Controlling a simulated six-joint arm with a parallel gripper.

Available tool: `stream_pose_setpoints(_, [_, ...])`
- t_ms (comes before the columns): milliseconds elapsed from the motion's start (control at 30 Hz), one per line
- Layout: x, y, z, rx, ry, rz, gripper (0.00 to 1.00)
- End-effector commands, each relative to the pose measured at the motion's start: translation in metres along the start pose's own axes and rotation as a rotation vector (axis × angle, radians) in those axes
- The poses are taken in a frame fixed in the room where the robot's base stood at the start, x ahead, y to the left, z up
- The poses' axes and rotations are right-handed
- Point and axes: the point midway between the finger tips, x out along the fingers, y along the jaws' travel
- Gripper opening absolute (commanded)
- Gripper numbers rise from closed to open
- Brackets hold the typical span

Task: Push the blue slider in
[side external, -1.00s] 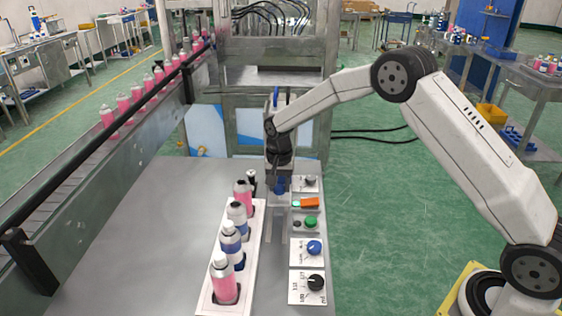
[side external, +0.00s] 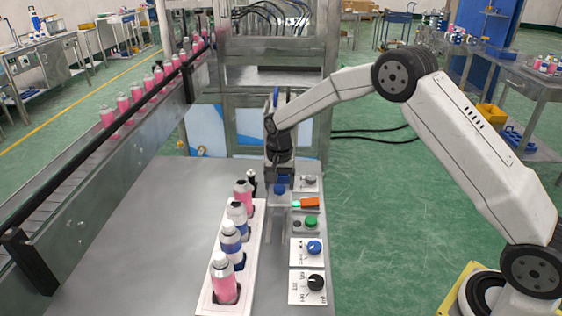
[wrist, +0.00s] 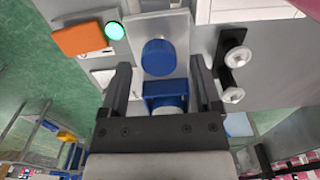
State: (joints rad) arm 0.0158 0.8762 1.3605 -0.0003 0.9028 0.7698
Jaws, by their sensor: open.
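The blue slider shows in the wrist view as a round blue knob (wrist: 158,57) on a light grey plate, with a blue block (wrist: 165,93) nearer my gripper. In the side view its blue part (side external: 280,188) is just below my gripper (side external: 279,175), above a pale vertical plate. My gripper (wrist: 162,82) is open, with one dark finger on each side of the blue block. The fingers appear empty. Whether either finger touches the slider cannot be told.
An orange switch (wrist: 80,40) with a lit green lamp (wrist: 115,31) is beside the slider plate. A white rack (side external: 240,272) of pink and blue cans stands to the left. Knob panels (side external: 307,286) stand in front. The left tabletop (side external: 140,235) is clear.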

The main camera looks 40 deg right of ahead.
Motion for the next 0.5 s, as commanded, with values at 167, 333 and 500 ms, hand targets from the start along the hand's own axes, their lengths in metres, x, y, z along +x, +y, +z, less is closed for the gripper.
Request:
stream_pose_setpoints(167, [-0.017, 0.0, 0.0, 0.0, 0.002, -0.002, 0.81])
stream_pose_setpoints(333, [-0.039, -0.001, -0.001, 0.0, 0.003, -0.003, 0.81])
stream_pose_setpoints(500, [-0.06, 0.0, -0.001, 0.0, 0.003, -0.003, 0.81])
